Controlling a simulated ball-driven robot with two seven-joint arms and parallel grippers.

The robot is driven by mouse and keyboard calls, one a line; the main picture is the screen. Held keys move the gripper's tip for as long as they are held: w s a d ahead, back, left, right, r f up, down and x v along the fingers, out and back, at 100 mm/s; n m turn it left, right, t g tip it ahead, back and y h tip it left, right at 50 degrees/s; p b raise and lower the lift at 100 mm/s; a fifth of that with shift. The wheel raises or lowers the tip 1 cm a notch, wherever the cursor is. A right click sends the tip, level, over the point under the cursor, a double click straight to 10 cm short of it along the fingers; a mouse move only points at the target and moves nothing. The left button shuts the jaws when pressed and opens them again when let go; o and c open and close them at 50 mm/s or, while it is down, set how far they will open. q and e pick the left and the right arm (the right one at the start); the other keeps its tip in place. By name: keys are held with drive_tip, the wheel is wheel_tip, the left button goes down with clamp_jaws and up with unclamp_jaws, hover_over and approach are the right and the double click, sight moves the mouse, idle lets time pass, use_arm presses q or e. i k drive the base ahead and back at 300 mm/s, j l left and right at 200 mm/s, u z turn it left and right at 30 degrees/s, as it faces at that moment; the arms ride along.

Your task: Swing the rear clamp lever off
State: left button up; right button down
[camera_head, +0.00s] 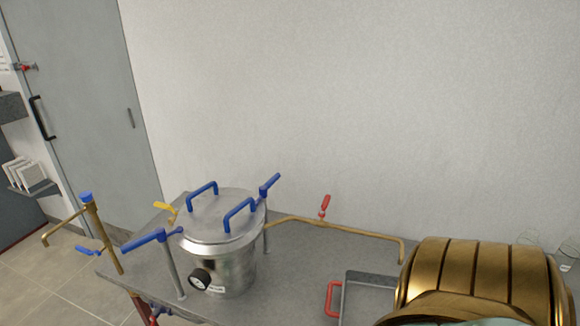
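A steel vessel (234,270) with a round lid (206,235) and two blue lid handles stands on the grey table. The rear clamp lever (270,185), blue, sits at the lid's right rear edge by a thin post (266,236). Its arm slants up and right, away from the lid. I cannot tell whether it bears on the lid. A second blue clamp lever (145,240) is at the left front on a post (176,270); its arm points left. Neither gripper shows in view.
A pressure gauge (200,278) is on the vessel's front. A brass pipe with a red valve handle (324,206) runs right behind the vessel. A yellow handle (164,209) is at its left rear. A grey frame with a red handle (333,298) lies to the right.

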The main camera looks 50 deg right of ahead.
sight(263, 190)
drive_tip(key=i+z, duration=0.25)
drive_tip(key=z, duration=0.15)
drive_tip(key=i+j+z, duration=0.1)
drive_tip(key=i+z, duration=0.15)
drive_tip(key=z, duration=0.15)
drive_tip(key=i+j+z, duration=0.15)
drive_tip(key=z, duration=0.25)
drive_tip(key=i, duration=0.05)
